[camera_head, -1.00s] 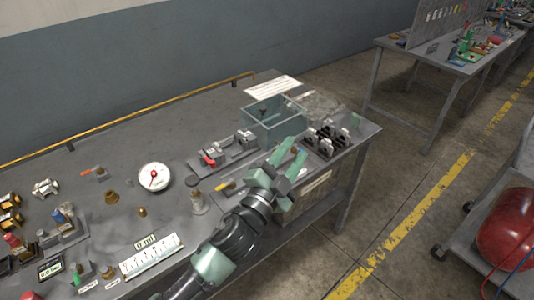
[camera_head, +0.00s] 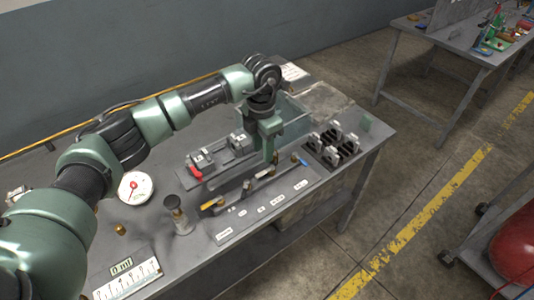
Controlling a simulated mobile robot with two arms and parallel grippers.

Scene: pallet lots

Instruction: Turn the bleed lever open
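A grey labelled valve panel (camera_head: 236,227) lies along the table's front edge. It carries a yellow lever (camera_head: 212,205) at its left end and a blue lever (camera_head: 300,161) at its right end, with small metal fittings between. The labels are too small to read, so I cannot tell which lever is the bleed lever. My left gripper (camera_head: 268,158) points down over the middle-right of the panel, just behind its fittings. Its fingers are seen edge-on, and I cannot tell whether they are apart or touch anything. My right gripper is not in view.
Behind the panel stands a fixture with a red lever (camera_head: 195,173). A greenish open bin (camera_head: 297,125) is partly hidden by my arm. A black-and-grey clamp block (camera_head: 333,148) stands to the right. A white dial gauge (camera_head: 135,187) and a metal post (camera_head: 178,218) stand to the left.

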